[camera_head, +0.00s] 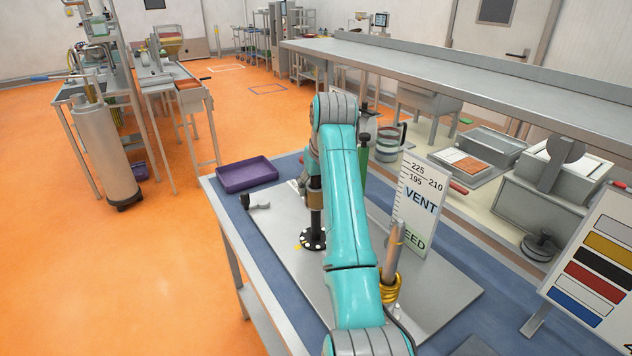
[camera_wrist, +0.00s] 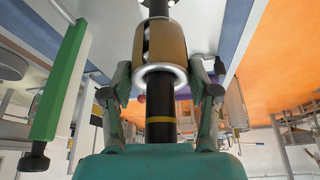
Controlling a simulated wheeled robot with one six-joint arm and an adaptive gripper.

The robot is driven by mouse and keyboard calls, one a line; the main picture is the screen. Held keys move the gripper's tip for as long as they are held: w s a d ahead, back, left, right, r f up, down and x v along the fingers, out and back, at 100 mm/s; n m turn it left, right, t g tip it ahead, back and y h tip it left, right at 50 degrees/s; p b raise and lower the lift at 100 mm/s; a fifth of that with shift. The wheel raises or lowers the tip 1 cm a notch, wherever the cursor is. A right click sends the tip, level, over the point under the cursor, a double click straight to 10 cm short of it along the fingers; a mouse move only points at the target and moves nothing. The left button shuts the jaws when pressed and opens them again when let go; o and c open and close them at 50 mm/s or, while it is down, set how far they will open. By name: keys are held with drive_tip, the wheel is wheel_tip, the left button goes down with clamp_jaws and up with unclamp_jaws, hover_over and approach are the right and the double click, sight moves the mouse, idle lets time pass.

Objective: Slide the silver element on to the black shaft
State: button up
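The black shaft (camera_wrist: 160,104), with a yellow band, runs upright through the middle of the upside-down wrist view. In the head view its round black foot (camera_head: 313,239) stands on the plate. A brown cylinder (camera_wrist: 172,42) with a bright silver rim (camera_wrist: 160,75) sits around the shaft; a slot in its side shows silver and dark parts. I cannot tell whether a separate silver element is inside. My gripper (camera_wrist: 160,78) has one finger on each side of the silver rim, very close to it. Whether they touch is unclear. The arm hides the gripper in the head view.
The grey plate (camera_head: 455,292) lies on the blue table. A VENT/FEED scale board (camera_head: 420,195) and a post with gold rings (camera_head: 391,288) stand to the right. A purple tray (camera_head: 247,176) and a small dark tool (camera_head: 255,203) lie left. A green bar (camera_wrist: 60,82) shows beside the gripper.

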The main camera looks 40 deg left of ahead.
drive_tip(key=shift+o, duration=1.2)
drive_tip(key=v, duration=0.7)
drive_tip(key=shift+r, duration=0.25)
drive_tip(key=shift+s, duration=0.1)
